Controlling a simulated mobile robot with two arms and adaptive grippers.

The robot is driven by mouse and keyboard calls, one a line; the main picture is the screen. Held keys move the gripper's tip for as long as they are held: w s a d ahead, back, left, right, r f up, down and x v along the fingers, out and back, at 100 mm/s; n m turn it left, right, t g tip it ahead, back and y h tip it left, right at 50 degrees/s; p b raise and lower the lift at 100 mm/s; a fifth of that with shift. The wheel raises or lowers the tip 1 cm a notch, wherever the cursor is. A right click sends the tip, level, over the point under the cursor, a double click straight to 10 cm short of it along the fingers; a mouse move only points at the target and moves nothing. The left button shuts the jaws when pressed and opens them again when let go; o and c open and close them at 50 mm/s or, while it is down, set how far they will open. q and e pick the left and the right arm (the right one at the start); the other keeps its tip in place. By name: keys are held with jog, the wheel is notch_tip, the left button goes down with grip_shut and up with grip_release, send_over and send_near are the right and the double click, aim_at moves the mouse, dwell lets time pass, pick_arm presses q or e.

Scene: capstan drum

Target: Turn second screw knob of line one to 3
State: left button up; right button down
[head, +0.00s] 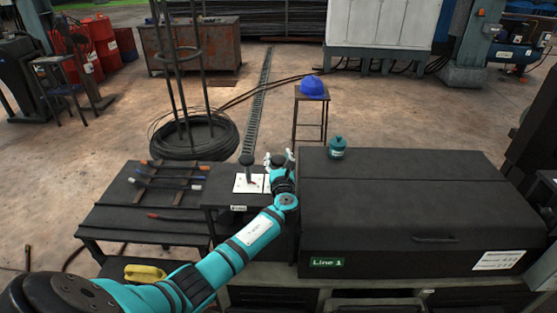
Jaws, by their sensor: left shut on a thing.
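The Line 1 machine carries a green "Line 1" label (326,262) on its front. On the low dark block at its left stands a dark screw knob (247,160) over a white dial plate (247,183). To its right is a second knob (278,160), mostly hidden by my arm. Only a sliver of its white dial plate (267,184) shows, and its numbers are too small to read. My left gripper (278,158) reaches over the block from the front and is shut on the second knob. My right gripper is not in view.
A dark bench (158,223) with several hand tools stands at the left. A teal canister (337,147) stands on the big black cover (410,200) at the right. Behind are a wire coil (193,138) and a stool with a blue cap (312,86).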

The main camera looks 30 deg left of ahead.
pick_arm(q)
jog(key=shift+m+t+h, duration=0.3)
jog(key=shift+h, duration=0.1)
jog(key=shift+f+m+t+h, duration=0.15)
jog(key=shift+m+t+h, duration=0.65)
jog(key=shift+h, duration=0.4)
jog(key=shift+f+m+t+h+b, duration=0.15)
jog(key=shift+m+t+h+b, duration=0.3)
jog(key=shift+m+h, duration=0.65)
jog(key=m+h+b, duration=0.3)
jog(key=h+b, duration=0.2)
jog(key=b, duration=0.1)
jog(key=m+h+b, duration=0.3)
jog(key=h+b, duration=0.2)
jog(key=b, duration=0.2)
jog(key=shift+d+f+t, duration=0.1)
jog(key=shift+f+t, duration=0.1)
jog(key=shift+t, duration=0.05)
jog(key=shift+r+m+h+b, duration=0.2)
jog(key=shift+m+h+b, duration=0.2)
jog(key=shift+h+b, duration=0.25)
